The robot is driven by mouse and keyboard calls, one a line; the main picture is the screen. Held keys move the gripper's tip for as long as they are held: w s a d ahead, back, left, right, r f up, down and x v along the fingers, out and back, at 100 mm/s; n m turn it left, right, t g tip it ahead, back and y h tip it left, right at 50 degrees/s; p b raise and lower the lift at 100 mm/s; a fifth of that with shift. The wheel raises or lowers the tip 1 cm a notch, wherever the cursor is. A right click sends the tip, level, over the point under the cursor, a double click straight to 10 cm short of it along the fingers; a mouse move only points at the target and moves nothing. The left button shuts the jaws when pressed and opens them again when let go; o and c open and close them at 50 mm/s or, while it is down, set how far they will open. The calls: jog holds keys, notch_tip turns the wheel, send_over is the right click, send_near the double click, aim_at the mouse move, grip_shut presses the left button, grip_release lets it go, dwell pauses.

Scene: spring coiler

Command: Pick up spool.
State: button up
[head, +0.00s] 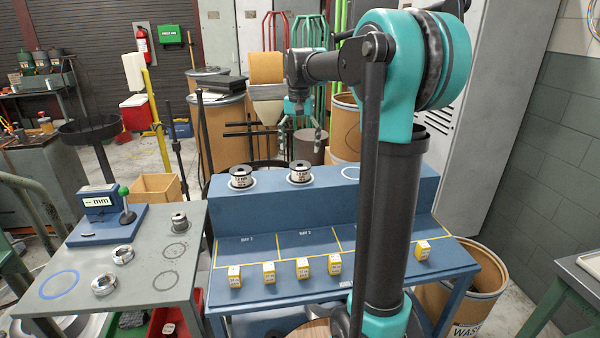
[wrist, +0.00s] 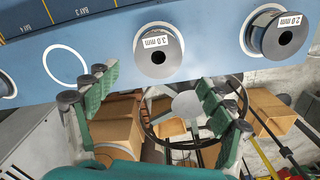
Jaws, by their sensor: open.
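The right one (head: 300,171) shows in the wrist view as a dark-faced spool labelled 3.0 mm (wrist: 158,58). The left one (head: 241,177) reads 2.0 mm in the wrist view (wrist: 285,35). My gripper (head: 300,140) is open and empty, above the 3.0 mm spool in the head view. In the wrist view its green-padded fingers (wrist: 158,80) are spread wide, with the 3.0 mm spool beyond the gap between them and apart from both.
An empty white ring (head: 350,172) marks the shelf to the right, partly behind my arm. Several small yellow-and-white boxes (head: 303,268) line the lower blue bench.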

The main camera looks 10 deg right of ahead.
aim_at(300, 168)
jog(key=shift+s+f, duration=0.2)
jog(key=shift+f, duration=1.9)
jog(key=shift+s+f, duration=0.15)
jog(key=shift+f, duration=1.9)
jog(key=c, duration=1.6)
jog(key=shift+r, duration=0.1)
